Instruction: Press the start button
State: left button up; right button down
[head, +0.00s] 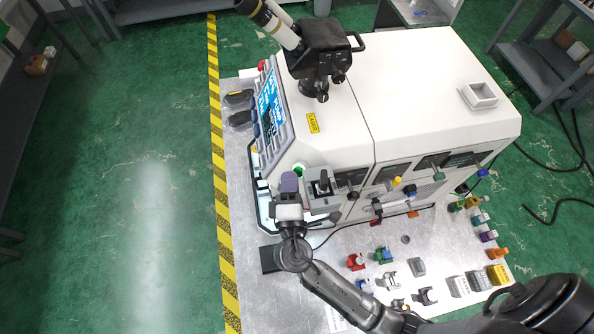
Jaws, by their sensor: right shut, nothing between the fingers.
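The machine (440,85) is a large white box with a sloping front that carries a blue screen (271,106). A green button (299,169), which looks like the start button, shows on its lower front edge. My right gripper (289,183) is shut and empty, just beside the green button on its lower left. From above I cannot tell whether the fingertips touch the button. The gripper and wrist hide part of the panel around it. My left gripper is not in view.
A joystick panel (323,187) stands right of the gripper. A black microscope head (318,48) sits on the machine. Several small coloured parts, such as a red one (355,262) and a yellow one (497,274), stand on the metal plate (330,275). Green floor lies left.

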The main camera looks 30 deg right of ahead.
jog(key=shift+s+a+r, duration=0.25)
jog(key=shift+s+a, duration=0.05)
jog(key=shift+a, duration=0.3)
jog(key=a, duration=0.1)
jog(key=s+a+r, duration=0.1)
jog(key=a, duration=0.1)
jog(key=s+a, duration=0.1)
jog(key=shift+a+r, duration=0.15)
jog(key=shift+r, duration=0.15)
dwell(0.9)
